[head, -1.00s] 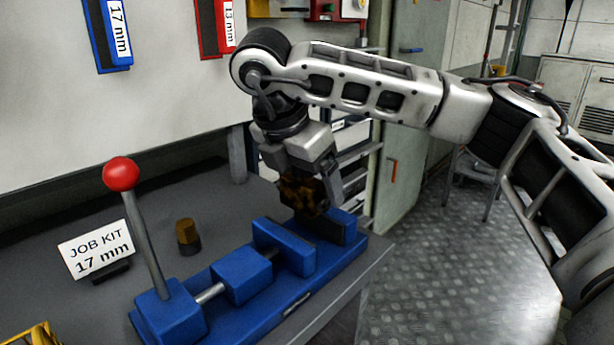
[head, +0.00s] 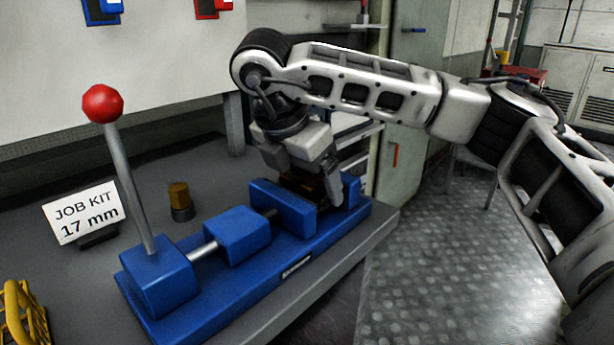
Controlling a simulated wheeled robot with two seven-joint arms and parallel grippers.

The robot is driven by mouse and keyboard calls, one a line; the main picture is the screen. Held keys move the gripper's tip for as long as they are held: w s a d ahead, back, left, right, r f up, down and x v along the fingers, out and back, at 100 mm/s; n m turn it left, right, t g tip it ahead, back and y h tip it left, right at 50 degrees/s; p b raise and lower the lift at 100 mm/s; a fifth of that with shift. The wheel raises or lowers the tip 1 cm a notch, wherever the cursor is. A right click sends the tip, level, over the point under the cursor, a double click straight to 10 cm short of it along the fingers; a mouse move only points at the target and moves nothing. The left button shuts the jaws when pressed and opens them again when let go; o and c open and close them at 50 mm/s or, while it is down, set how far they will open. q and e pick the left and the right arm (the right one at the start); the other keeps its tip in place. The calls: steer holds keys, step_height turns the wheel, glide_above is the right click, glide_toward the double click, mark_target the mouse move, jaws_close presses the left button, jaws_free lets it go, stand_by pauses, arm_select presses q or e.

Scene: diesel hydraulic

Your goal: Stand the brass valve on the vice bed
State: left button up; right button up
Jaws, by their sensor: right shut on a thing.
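The blue vice (head: 235,235) lies along the bench, with a red-knobbed lever at its left end. Its two upright jaws stand apart at the right end. My right gripper (head: 318,186) points down over the gap between these jaws, shut on the brass valve (head: 309,182). Only a dark brownish part of the valve shows; the fingers and the near jaw hide the rest. I cannot tell whether its underside touches the vice bed. My left gripper is not in view.
A small brass piece with a dark base (head: 180,201) stands on the bench behind the vice. A job kit card (head: 84,213) stands to its left, and a yellow object (head: 22,318) is at the lower left. The bench edge runs close in front of the vice.

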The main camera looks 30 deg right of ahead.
steer(key=shift+f, duration=0.2)
stand_by(0.6)
steer(key=o, duration=1.1)
steer(key=shift+r, duration=0.15)
steer(key=shift+r, duration=0.15)
steer(key=shift+r+p, duration=2.05)
steer(key=shift+r, duration=0.15)
